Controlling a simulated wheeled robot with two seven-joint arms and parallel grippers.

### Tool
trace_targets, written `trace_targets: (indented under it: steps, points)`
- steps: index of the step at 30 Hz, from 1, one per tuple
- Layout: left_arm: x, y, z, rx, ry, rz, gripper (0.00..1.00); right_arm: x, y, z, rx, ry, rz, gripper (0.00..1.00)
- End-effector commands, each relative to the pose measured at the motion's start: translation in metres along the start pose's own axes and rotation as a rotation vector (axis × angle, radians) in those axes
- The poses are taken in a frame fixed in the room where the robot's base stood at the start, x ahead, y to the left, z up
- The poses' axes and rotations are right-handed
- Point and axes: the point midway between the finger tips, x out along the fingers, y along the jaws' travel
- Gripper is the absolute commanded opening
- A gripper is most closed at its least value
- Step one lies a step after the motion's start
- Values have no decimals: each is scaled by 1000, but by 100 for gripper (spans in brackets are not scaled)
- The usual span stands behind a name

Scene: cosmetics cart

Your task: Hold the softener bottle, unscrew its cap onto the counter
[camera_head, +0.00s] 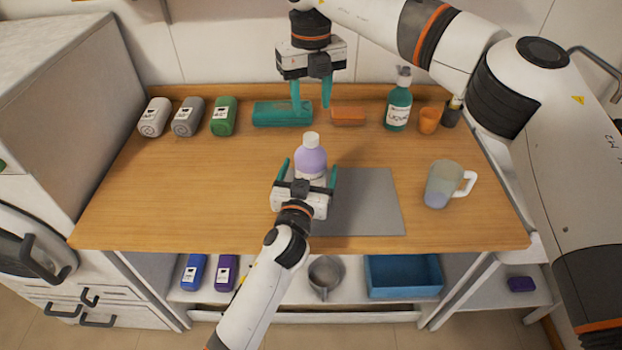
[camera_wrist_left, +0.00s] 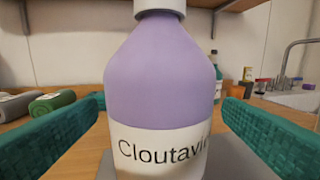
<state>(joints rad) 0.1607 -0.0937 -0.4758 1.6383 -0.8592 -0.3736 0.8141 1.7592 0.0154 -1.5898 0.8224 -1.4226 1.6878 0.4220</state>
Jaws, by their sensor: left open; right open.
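The softener bottle (camera_head: 311,160) is light purple with a white cap (camera_head: 311,139) and a white label. It stands upright near the middle of the counter (camera_head: 150,205), by the grey mat. My left gripper (camera_head: 308,172) is open, with its teal fingers on either side of the bottle. In the left wrist view the bottle (camera_wrist_left: 160,80) fills the middle between the fingers, with gaps showing on both sides. The cap (camera_wrist_left: 160,6) is on the bottle's neck, its top cut off there. My right gripper (camera_head: 311,98) is open and empty, above and behind the bottle, fingers pointing down.
A grey mat (camera_head: 370,205) lies right of the bottle, with a mug (camera_head: 442,186) beyond it. Rolled towels (camera_head: 187,117), a teal case (camera_head: 270,114), an orange block (camera_head: 348,117) and a green pump bottle (camera_head: 398,107) line the back. The counter's left front is clear.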

Motion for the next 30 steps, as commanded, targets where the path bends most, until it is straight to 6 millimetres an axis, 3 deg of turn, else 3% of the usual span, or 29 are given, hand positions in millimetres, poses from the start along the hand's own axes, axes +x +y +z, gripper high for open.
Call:
trace_targets:
  steps: [3, 9, 20, 30]
  points:
    - [20, 0, 1, 1, -1, 0, 90, 0, 0, 0, -1, 0, -1, 45]
    - [38, 0, 1, 0, 0, 0, 90, 0, 0, 0, -1, 0, -1, 45]
    - [41, 0, 0, -1, 0, 0, 88, 0, 0, 0, -1, 0, -2, 45]
    - [41, 0, 0, -1, 0, 0, 32, 0, 0, 0, -1, 0, -2, 45]
